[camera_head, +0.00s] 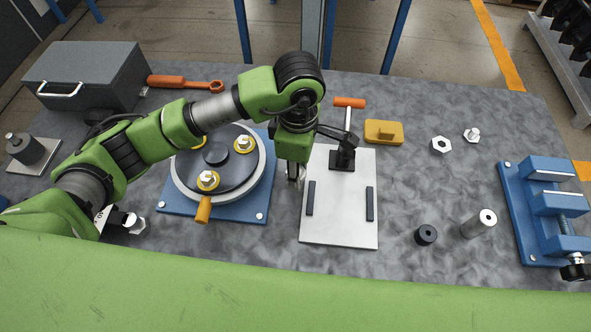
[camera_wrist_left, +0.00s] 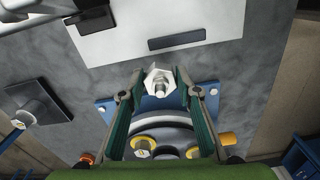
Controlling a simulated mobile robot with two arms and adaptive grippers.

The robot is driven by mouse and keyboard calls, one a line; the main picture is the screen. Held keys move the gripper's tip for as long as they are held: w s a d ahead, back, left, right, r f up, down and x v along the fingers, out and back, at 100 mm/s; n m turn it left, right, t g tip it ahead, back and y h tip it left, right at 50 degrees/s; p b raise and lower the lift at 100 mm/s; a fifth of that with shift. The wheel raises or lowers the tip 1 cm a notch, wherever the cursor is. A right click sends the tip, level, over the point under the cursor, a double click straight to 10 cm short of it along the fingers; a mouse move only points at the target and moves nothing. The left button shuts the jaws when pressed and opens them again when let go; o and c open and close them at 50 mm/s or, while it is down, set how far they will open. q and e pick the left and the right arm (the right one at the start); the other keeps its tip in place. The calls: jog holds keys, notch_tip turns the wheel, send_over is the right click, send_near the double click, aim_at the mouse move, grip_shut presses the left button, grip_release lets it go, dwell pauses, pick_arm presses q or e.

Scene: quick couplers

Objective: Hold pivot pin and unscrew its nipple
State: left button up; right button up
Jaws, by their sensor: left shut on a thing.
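My left gripper (camera_head: 293,174) hangs pointing down between the round turntable and the white plate. The left wrist view shows its fingers (camera_wrist_left: 158,78) shut on a silver hexagonal piece, apparently the pivot pin (camera_wrist_left: 158,85), with a small nipple-like tip standing out. The pin is held above the table; its far end is hidden. In the head view I cannot make the pin out clearly.
The turntable (camera_head: 181,190) on its blue base is left of the gripper. The white clamp plate (camera_head: 340,225) is right of it. Further right are a yellow block (camera_head: 384,132), a hex nut (camera_head: 441,144), a silver cylinder (camera_head: 478,224) and a blue vise (camera_head: 520,215). A grey toolbox (camera_head: 88,70) stands back left.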

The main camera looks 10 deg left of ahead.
pick_arm(q)
jog(key=shift+w+a+f, duration=0.2)
jog(key=shift+w+f, duration=0.1)
jog(key=shift+f, duration=0.2)
jog(key=f, duration=0.1)
jog(key=f+p, duration=0.2)
jog(key=shift+w+a, duration=0.1)
jog(key=shift+w, duration=0.15)
jog(key=shift+f, duration=0.2)
jog(key=shift+f, duration=0.1)
jog(key=shift+f, duration=0.15)
jog(key=o, duration=1.2)
jog(key=shift+o, duration=0.2)
